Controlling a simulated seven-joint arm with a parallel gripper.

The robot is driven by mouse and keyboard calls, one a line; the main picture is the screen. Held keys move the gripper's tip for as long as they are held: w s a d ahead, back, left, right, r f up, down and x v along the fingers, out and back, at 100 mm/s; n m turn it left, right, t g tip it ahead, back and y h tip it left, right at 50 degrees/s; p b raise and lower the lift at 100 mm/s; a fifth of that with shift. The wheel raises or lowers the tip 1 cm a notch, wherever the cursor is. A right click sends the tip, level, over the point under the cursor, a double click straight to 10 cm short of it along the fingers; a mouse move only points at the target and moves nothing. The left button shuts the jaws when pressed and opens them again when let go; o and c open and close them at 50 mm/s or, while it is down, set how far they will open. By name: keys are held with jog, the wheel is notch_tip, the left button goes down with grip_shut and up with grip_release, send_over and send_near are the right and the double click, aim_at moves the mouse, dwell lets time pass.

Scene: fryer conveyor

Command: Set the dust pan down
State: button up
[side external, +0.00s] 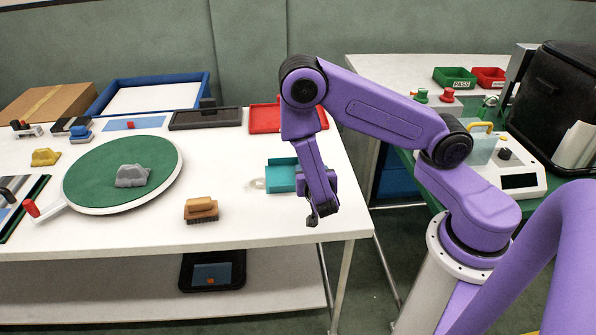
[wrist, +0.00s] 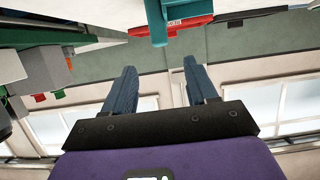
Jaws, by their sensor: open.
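The teal dust pan (side external: 282,177) is near the right end of the white table (side external: 255,228), and it appears to rest on the top. Its right side is partly hidden behind my arm. A teal part of it also shows at the top of the wrist view (wrist: 157,25). My gripper (side external: 320,213) hangs by the table's right edge, in front and to the right of the pan. In the wrist view its two fingers (wrist: 157,72) are spread apart with nothing between them. The pan lies beyond the fingertips, apart from them.
A brown brush (side external: 201,210) lies left of the pan. A round green turntable (side external: 88,178) carries a grey object (side external: 132,176). A red tray (side external: 262,119) and a dark tray (side external: 200,120) stand behind. Bare tabletop lies around the brush.

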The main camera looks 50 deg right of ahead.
jog(key=x, duration=1.3)
jog(key=shift+w+r, duration=0.1)
jog(key=shift+r, duration=0.1)
grip_shut()
